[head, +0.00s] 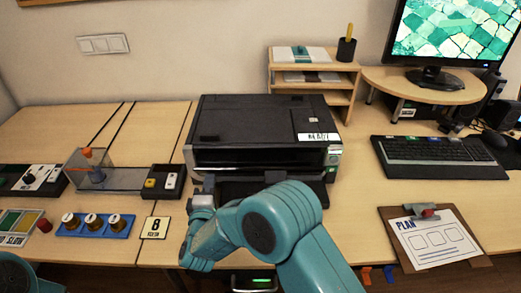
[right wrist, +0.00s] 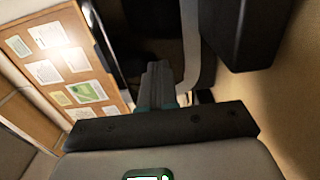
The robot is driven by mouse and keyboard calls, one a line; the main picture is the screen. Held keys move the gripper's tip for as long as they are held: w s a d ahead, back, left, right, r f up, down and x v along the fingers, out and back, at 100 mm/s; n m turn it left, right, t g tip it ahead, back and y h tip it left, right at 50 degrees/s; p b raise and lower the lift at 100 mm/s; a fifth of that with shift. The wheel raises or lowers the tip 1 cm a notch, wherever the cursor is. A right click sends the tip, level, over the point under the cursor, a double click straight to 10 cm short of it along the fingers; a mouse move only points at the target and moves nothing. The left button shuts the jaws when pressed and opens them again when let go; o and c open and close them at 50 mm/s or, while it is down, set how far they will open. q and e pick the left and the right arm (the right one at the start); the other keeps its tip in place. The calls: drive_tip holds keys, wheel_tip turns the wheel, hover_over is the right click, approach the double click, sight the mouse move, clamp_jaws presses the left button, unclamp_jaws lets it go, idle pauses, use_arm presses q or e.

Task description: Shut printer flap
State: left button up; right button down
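The black printer (head: 262,120) stands on the desk in the middle of the head view, with a label on its top right. A dark flap (head: 255,188) juts out low at its front, partly hidden by my right arm. My right gripper (head: 202,200) is at the flap's left front corner; I cannot tell whether it touches. In the right wrist view its grey fingers (right wrist: 157,85) lie close together with nothing seen between them. Only a teal piece of my left arm shows at the lower left corner; its gripper is out of view.
Left of the printer are a clear box (head: 90,168), a blue tray (head: 92,224) with round parts and a card marked 8 (head: 155,228). On the right are a keyboard (head: 440,158), a clipboard (head: 435,240) and a wooden shelf (head: 312,70).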

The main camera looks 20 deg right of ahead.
sight(210, 172)
drive_tip(key=shift+w+d+r+p, duration=0.25)
drive_tip(key=shift+w+r+p, duration=0.15)
drive_tip(key=shift+w+r, duration=0.35)
drive_tip(key=shift+w+d+r, duration=0.25)
drive_tip(key=shift+w+r, duration=0.1)
drive_tip(key=shift+w, duration=0.35)
drive_tip(key=shift+w+d+r, duration=0.1)
drive_tip(key=shift+w+r, duration=0.05)
drive_tip(key=shift+r, duration=0.1)
drive_tip(key=shift+w+d+r+p, duration=0.15)
drive_tip(key=shift+w+p, duration=0.15)
drive_tip(key=shift+w, duration=0.3)
drive_tip(key=shift+s, duration=0.55)
drive_tip(key=shift+a+f+p+v, duration=0.15)
drive_tip(key=shift+p+v, duration=0.15)
drive_tip(key=shift+v, duration=1.5)
drive_tip(key=shift+a+f+p+v, duration=0.1)
drive_tip(key=shift+p+v, duration=0.15)
drive_tip(key=shift+v, duration=1.5)
drive_tip(key=shift+d, duration=0.1)
